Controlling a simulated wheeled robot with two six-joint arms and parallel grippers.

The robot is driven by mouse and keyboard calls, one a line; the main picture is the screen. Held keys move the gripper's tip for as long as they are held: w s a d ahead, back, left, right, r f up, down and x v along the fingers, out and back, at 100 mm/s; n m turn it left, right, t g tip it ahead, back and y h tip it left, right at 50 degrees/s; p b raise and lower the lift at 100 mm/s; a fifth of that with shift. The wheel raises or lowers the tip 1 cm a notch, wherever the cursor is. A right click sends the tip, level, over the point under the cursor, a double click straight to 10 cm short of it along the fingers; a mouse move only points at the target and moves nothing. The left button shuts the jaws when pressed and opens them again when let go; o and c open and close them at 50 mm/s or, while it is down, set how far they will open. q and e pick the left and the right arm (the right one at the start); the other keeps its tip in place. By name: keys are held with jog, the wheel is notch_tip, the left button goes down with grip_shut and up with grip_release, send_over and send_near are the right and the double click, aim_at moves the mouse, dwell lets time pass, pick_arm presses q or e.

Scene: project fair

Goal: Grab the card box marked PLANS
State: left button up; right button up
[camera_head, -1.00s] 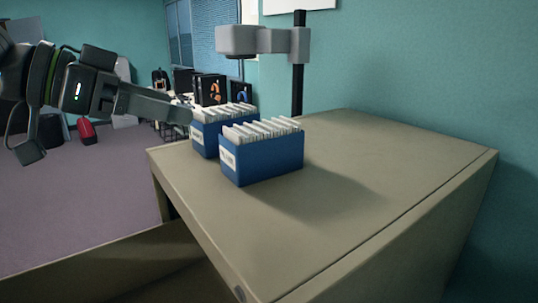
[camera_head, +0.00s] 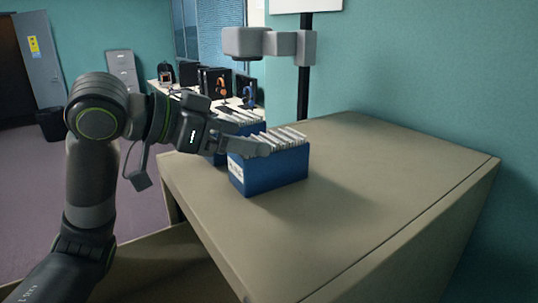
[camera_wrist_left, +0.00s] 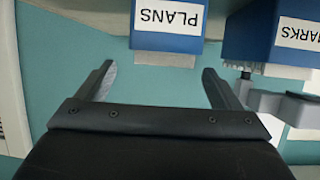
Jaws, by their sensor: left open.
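The PLANS card box (camera_head: 275,170) is the nearer of two blue boxes on the beige cabinet, filled with upright white cards. Its white label faces left in the head view; it reads PLANS upside down in the wrist view (camera_wrist_left: 168,42). My left gripper (camera_head: 258,146) comes in from the left, its fingers overlapping the box's top in the head view. In the wrist view it is open (camera_wrist_left: 158,72), its fingers spread below the box in the picture, with nothing between them. My right gripper is out of view.
A second blue box (camera_head: 217,159), marked MARKS in the wrist view (camera_wrist_left: 258,45), stands just behind, partly hidden by my arm. A grey bracket (camera_head: 262,43) on a black pole (camera_head: 304,85) stands behind the boxes. The cabinet top (camera_head: 390,170) is clear to the right.

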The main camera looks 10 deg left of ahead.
aim_at(265, 139)
pick_arm(q)
jog(key=shift+w+d+f, duration=0.2)
jog(key=shift+w+d, duration=0.1)
jog(key=shift+d, duration=0.05)
jog(key=shift+w+d+f+p, duration=0.3)
jog(key=shift+w+d+p, duration=0.1)
jog(key=shift+p, duration=0.15)
jog(key=shift+f+p+x, duration=0.25)
jog(key=shift+p+x, duration=0.45)
jog(key=shift+x, duration=1.25)
jog(key=shift+a, duration=0.2)
jog(key=c, duration=1.3)
